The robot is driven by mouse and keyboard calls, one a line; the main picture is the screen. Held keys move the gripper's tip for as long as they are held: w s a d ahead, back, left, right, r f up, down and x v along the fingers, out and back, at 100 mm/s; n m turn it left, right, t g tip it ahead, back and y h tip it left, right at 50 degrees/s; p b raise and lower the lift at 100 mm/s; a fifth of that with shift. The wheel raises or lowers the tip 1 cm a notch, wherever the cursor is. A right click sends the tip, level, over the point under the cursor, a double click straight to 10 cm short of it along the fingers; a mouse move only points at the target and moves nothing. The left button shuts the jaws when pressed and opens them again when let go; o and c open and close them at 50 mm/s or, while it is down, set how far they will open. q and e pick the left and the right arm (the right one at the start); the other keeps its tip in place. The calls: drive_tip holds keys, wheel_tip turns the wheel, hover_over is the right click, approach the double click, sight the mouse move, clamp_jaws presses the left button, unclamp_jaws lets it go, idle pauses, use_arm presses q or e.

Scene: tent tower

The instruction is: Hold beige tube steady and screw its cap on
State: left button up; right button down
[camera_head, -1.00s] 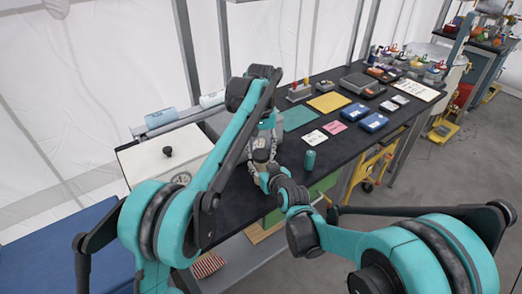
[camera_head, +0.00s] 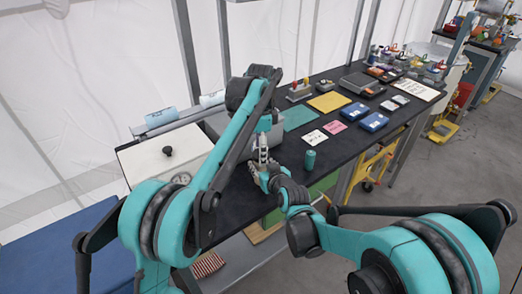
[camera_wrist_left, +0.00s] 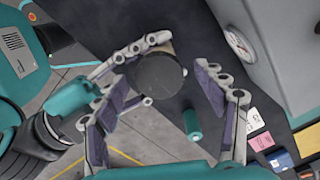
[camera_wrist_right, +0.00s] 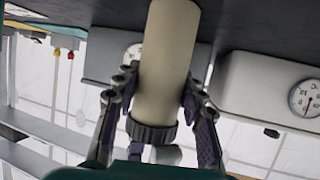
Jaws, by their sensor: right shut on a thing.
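The beige tube (camera_wrist_right: 168,60) stands in my right gripper (camera_wrist_right: 158,88), whose fingers close on its sides in the right wrist view. A dark ribbed cap (camera_wrist_right: 152,132) sits on the tube's end; I cannot tell how tightly it is screwed. In the left wrist view the round cap top (camera_wrist_left: 160,75) faces the camera, between the spread fingers of my left gripper (camera_wrist_left: 162,82). The left gripper is open, with gaps on both sides of the cap. In the head view my left gripper (camera_head: 263,150) hides most of the tube, above my right gripper (camera_head: 257,178).
A teal cylinder (camera_head: 310,160) stands on the black table just right of the grippers. A white box with a dial (camera_head: 168,155) is on the left. Cards (camera_head: 316,137), blue boxes (camera_head: 374,122) and a yellow sheet (camera_head: 328,102) lie farther back.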

use_arm(q)
wheel_tip(320, 180, up, 12)
idle(0.6)
use_arm(e)
drive_tip(key=c, duration=0.8)
unclamp_jaws()
drive_tip(key=shift+c, duration=0.2)
drive_tip(key=shift+s, duration=0.1)
drive_tip(key=v, duration=1.1)
drive_tip(key=shift+s+r, duration=0.2)
drive_tip(key=shift+s, duration=0.15)
drive_tip(key=shift+d, duration=0.1)
